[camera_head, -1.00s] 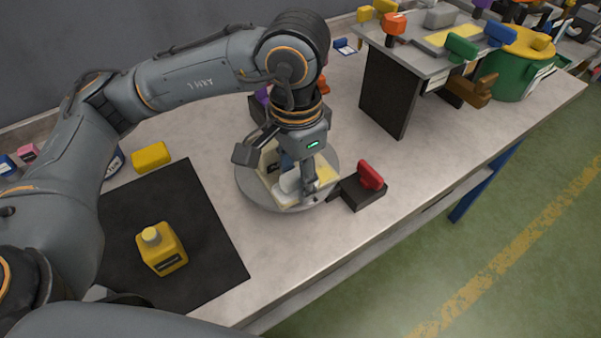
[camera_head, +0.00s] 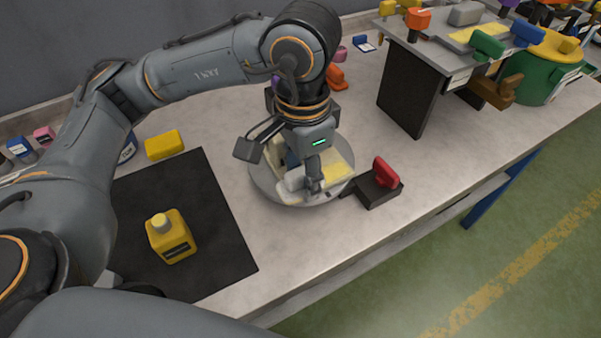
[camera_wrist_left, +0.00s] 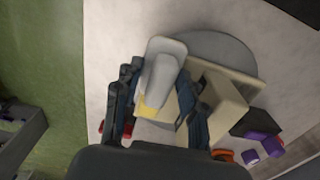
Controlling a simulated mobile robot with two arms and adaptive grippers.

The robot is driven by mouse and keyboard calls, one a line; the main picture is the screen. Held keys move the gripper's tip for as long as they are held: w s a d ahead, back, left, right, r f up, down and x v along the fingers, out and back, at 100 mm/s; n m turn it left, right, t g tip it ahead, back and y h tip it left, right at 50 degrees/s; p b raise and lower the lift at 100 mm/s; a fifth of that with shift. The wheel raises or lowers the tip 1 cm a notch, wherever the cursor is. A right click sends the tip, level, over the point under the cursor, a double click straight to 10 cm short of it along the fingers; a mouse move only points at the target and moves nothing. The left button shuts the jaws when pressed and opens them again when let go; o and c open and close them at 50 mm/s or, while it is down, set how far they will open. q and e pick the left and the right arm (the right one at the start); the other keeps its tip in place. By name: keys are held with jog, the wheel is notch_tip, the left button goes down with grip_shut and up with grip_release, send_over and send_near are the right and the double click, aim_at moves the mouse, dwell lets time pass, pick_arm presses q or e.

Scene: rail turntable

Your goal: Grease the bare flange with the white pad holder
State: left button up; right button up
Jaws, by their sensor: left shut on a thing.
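The white pad holder (camera_head: 293,181) is in my left gripper (camera_head: 306,180), low over the round grey turntable (camera_head: 262,188). In the left wrist view the white pad holder (camera_wrist_left: 162,72) sits between the fingers of the left gripper (camera_wrist_left: 158,100), which is shut on it. A cream rail piece (camera_head: 338,178) lies on the turntable under the gripper; its upright block (camera_wrist_left: 222,104) shows beside the fingers in the left wrist view. A pale yellow film shows on its flange. The fingers hide the pad's underside, so I cannot tell whether it touches. My right gripper is out of view.
A dark block with a red handle (camera_head: 385,173) stands close right of the turntable. A yellow bottle (camera_head: 171,237) stands on a black mat (camera_head: 222,258). A yellow block (camera_head: 164,145) lies behind the mat. A raised grey shelf (camera_head: 440,62) and green pot (camera_head: 535,76) stand at right.

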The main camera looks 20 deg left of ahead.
aim_at(322, 174)
pick_arm(q)
jog(key=shift+w+d+f+b, duration=0.15)
jog(key=shift+w+d+b, duration=0.25)
jog(key=shift+w+d, duration=0.15)
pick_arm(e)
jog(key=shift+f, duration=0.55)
pick_arm(q)
jog(key=shift+w, duration=0.15)
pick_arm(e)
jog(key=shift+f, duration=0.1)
pick_arm(q)
jog(key=shift+w+d, duration=0.2)
jog(key=shift+w+d+b, duration=0.35)
jog(key=shift+w+b, duration=0.1)
jog(key=shift+w, duration=0.1)
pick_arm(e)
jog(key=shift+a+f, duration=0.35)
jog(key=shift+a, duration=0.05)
pick_arm(q)
jog(key=shift+w+d+b, duration=0.3)
jog(key=shift+w, duration=0.1)
jog(key=shift+w+d, duration=0.35)
jog(key=shift+w, duration=0.05)
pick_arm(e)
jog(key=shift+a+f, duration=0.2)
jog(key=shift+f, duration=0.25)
